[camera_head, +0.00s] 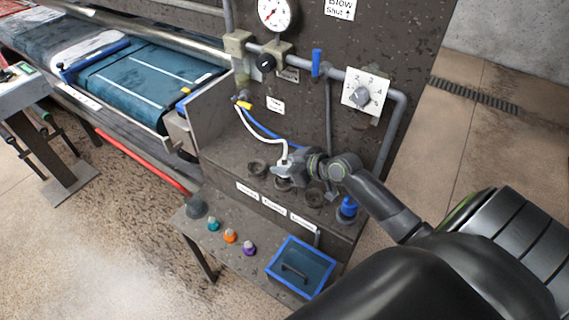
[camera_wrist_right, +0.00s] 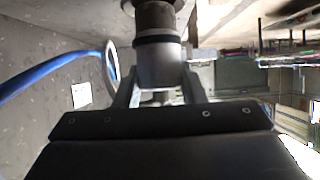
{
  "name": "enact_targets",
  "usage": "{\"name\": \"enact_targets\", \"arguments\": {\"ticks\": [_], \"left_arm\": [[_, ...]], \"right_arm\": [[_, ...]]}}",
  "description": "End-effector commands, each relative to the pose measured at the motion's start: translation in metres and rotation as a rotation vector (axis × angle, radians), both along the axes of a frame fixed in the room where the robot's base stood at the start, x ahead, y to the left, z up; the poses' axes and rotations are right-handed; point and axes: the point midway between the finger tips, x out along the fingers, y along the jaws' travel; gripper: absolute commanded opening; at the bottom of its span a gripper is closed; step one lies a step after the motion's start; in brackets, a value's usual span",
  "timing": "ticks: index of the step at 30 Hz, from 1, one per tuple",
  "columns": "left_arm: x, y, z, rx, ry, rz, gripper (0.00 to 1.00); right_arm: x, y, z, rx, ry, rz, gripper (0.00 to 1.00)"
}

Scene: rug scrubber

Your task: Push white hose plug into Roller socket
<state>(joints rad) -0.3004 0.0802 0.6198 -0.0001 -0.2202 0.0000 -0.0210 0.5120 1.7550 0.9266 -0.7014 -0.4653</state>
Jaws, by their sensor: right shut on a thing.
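My right gripper (camera_head: 283,171) is shut on the white hose plug at the end of the white hose (camera_head: 248,126). In the wrist view the pale cylindrical plug (camera_wrist_right: 160,67) sits between my fingers, with a dark ring at its far end. A round dark socket (camera_wrist_right: 156,17) is in line with the plug; whether the plug is partly inside it I cannot tell. In the head view the gripper is over the middle socket (camera_head: 283,184) of the ledge row and partly hides it. The label text is too small to read surely. My left gripper is out of view.
Other sockets stand to the left (camera_head: 257,168) and right (camera_head: 314,197). A blue plug (camera_head: 348,206) is at the ledge's right end. A blue hose (camera_head: 262,130) runs behind the white one. Teal, orange and purple caps (camera_head: 230,236) and a blue-rimmed tray (camera_head: 318,252) are on the lower shelf.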

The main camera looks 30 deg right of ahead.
Motion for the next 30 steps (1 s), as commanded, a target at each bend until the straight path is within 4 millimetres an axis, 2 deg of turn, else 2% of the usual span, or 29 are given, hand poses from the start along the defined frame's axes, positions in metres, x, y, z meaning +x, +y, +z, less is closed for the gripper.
{"name": "enact_targets", "arguments": {"ticks": [16, 30], "left_arm": [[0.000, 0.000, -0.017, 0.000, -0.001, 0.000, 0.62], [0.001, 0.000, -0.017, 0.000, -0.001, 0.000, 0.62]], "right_arm": [[0.000, 0.000, -0.018, 0.000, -0.001, 0.000, 0.09], [0.000, 0.000, -0.018, 0.000, -0.001, 0.000, 0.09]]}}
